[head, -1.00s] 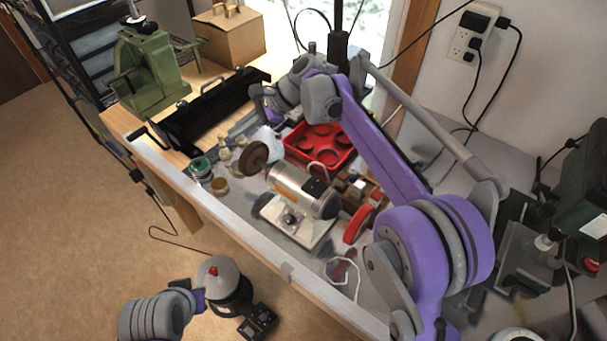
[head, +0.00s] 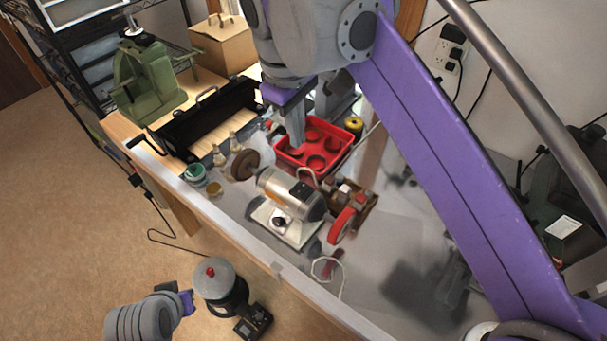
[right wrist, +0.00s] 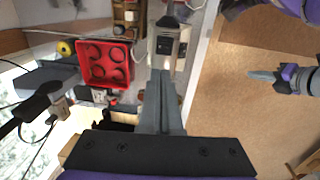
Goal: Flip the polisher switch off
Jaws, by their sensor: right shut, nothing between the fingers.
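The polisher (head: 287,196) is a silver motor on a white base on the bench, with a brown wheel at its left and a red wheel at its right. A small dark knob (head: 279,222) shows on the front of the base; I cannot tell the switch's position. In the right wrist view the polisher (right wrist: 172,29) lies just beyond the fingertips. My right gripper (head: 297,138) is shut, empty and pointing down, apart from the polisher. It also shows in the right wrist view (right wrist: 163,80). My left gripper (right wrist: 262,75) is away from the bench, its opening unclear.
A red tray (head: 338,134) with round wells lies behind the polisher. Small jars (head: 195,173) sit left of the polisher. A white cable loop lies in front.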

